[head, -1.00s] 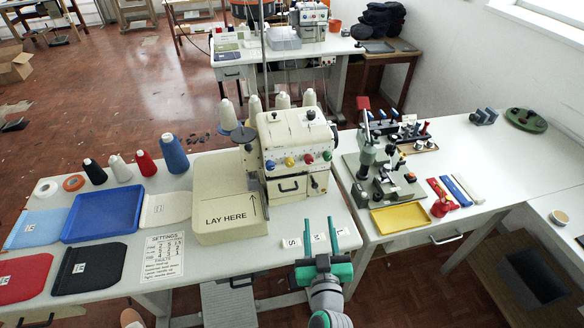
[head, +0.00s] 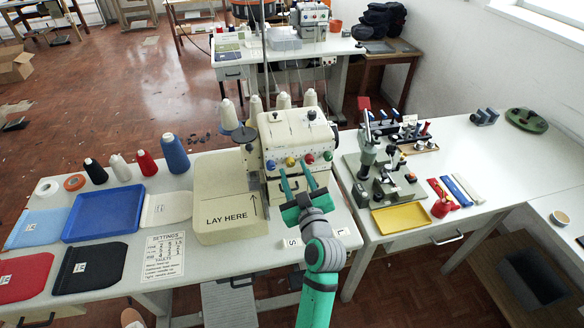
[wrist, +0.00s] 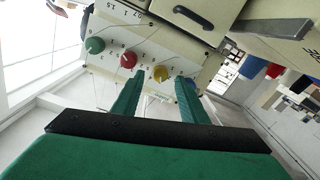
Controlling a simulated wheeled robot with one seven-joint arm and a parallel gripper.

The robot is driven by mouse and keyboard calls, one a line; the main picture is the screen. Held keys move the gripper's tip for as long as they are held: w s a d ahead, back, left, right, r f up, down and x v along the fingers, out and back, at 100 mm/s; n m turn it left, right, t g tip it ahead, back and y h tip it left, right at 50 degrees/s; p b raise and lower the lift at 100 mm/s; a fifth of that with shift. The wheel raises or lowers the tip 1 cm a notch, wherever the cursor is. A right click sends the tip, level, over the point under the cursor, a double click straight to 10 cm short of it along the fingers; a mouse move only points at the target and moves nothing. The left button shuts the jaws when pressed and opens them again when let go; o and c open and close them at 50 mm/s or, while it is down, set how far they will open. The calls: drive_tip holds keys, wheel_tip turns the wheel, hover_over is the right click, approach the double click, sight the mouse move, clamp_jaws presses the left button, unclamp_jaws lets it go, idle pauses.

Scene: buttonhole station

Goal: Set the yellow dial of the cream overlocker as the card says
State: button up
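The cream overlocker (head: 292,130) stands on the table with a row of blue, yellow, red and green dials on its front. The yellow dial (head: 290,161) is second from the left; it also shows in the wrist view (wrist: 161,73). My gripper (head: 293,168) is open in front of the machine, fingers toward the yellow dial. In the wrist view the dial appears between my fingertips (wrist: 160,77), seemingly just beyond them; I cannot tell whether they touch. The settings card (head: 164,257) lies on the table at left; its figures are too small to read surely.
The red dial (wrist: 129,59) and blue dial (wrist: 190,82) sit close on either side of my fingers. The "LAY HERE" plate (head: 228,219) is left of my gripper. A yellow tray (head: 400,218) and a grey-green press (head: 368,155) stand to the right.

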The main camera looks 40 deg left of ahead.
sight(290, 162)
drive_tip(key=shift+x, duration=1.35)
drive_tip(key=shift+c, duration=0.3)
clamp_jaws()
